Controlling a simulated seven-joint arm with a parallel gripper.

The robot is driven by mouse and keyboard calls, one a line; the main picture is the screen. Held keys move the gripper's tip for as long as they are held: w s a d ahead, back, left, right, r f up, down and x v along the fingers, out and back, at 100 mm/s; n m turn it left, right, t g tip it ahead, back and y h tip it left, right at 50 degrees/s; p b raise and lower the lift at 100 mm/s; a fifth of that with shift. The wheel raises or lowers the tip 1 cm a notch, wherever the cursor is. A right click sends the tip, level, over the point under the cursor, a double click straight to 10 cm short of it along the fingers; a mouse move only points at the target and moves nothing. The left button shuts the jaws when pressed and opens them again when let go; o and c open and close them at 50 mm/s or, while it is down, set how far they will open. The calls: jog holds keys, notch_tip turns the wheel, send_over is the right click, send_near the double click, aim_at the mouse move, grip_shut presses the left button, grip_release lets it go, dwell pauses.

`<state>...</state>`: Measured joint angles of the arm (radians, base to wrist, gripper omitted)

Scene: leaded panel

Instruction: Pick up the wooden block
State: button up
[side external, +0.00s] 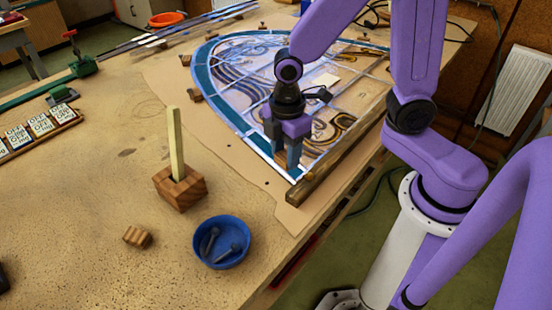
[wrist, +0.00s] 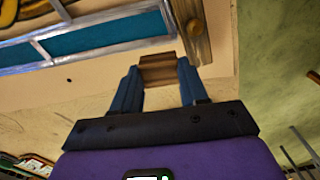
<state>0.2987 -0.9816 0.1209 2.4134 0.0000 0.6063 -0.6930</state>
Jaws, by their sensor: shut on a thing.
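My gripper (side external: 286,152) is over the near corner of the leaded panel (side external: 238,118), pointing down beside a long wooden batten. In the wrist view its two blue-grey fingers (wrist: 160,84) are closed on a brown wooden block (wrist: 158,68), which sits between the fingertips. In the side view the block is mostly hidden by the fingers. I cannot tell whether it touches the surface below. The panel's teal border also shows in the wrist view (wrist: 105,38).
The wooden batten (side external: 335,158) runs along the panel's right edge. Nearer are a square wooden holder with an upright stick (side external: 181,188), a blue bowl (side external: 222,242) with metal pieces, and a small ribbed wooden piece (side external: 137,236). Small wooden blocks (side external: 194,95) edge the panel. The table's left-centre is clear.

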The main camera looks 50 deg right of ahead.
jog(key=s+d+r, duration=0.3)
jog(key=s+r, duration=0.3)
jog(key=s, duration=0.4)
jog(key=shift+s+d+r, duration=0.35)
jog(key=shift+d+r, duration=0.05)
